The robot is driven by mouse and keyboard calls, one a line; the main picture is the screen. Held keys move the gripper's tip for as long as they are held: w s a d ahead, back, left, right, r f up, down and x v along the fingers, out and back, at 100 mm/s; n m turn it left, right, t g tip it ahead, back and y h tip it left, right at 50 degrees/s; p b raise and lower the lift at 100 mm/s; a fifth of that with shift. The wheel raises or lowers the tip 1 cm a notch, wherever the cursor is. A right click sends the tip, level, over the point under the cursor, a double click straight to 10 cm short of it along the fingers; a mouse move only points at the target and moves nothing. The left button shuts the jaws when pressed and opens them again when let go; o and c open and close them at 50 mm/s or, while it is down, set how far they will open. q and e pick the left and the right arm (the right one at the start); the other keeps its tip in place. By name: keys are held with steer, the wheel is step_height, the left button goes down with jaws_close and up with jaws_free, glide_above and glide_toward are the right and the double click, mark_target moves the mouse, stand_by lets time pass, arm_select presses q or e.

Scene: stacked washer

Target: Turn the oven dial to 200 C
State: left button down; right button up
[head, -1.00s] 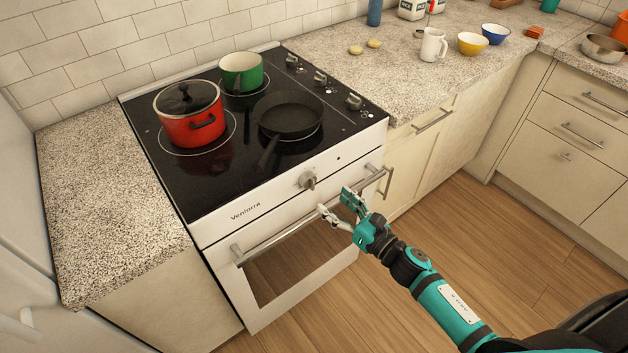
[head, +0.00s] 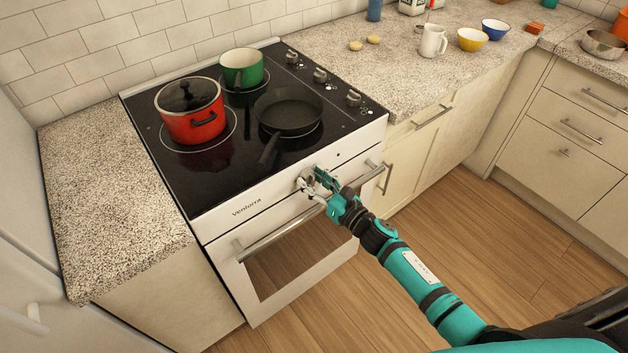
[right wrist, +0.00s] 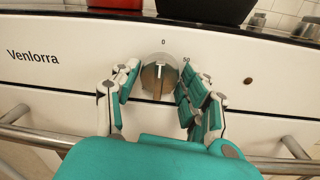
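The oven dial (right wrist: 159,78) is a round metal knob with a raised grip, on the white front panel of the oven (head: 290,255). In the right wrist view a "0" mark stands above the dial and "50" to its upper right; the grip stands about upright. My right gripper (head: 317,182) is at the dial, and the dial is partly hidden behind it in the head view. In the right wrist view the gripper's fingers (right wrist: 158,92) are open, one on each side of the dial, with gaps showing. My left gripper is not in view.
An oven handle bar (head: 290,230) runs below the panel, under my right gripper. A red pot (head: 190,125), a green pot (head: 240,75) and a black pan (head: 290,108) stand on the cooktop. Several smaller knobs (head: 320,76) sit at the cooktop's right side.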

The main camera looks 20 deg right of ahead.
steer(key=c, duration=0.7)
steer(key=shift+m, duration=0.3)
